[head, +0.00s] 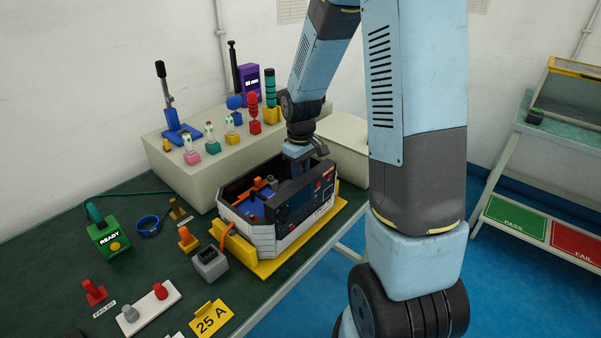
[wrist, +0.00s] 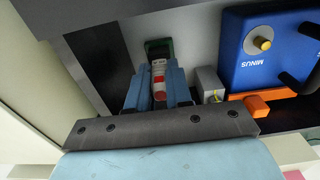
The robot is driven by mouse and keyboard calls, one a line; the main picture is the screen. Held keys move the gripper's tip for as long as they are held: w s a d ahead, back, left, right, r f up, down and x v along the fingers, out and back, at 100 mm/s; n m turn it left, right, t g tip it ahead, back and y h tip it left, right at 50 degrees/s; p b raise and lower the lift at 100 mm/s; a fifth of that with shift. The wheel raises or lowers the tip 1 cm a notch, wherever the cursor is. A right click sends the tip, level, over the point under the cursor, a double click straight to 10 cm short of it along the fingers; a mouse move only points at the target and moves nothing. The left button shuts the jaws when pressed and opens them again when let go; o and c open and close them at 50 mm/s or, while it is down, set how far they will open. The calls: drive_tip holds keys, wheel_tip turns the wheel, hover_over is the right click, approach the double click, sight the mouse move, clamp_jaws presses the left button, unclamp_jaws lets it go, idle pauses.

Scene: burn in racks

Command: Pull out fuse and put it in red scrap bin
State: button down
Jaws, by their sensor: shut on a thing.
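The fuse (wrist: 158,78), a small cylinder with red and pale bands, shows in the wrist view between the two blue fingers of my gripper (wrist: 158,92). The fingers are shut on it. A dark green block or socket (wrist: 158,47) is at the fuse's far end; I cannot tell whether the fuse is still seated in it. In the head view my gripper (head: 299,160) reaches down into the open dark-and-grey device case (head: 262,241), whose wall hides the fuse. No red scrap bin is seen in either view.
The case sits on a yellow tray (head: 290,262). A beige riser (head: 193,172) with knobs stands behind. Several small fixtures and a 25 A card (head: 211,318) crowd the front left.

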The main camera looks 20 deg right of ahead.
drive_tip(key=shift+r, duration=0.9)
idle(1.6)
drive_tip(key=shift+r, duration=1.4)
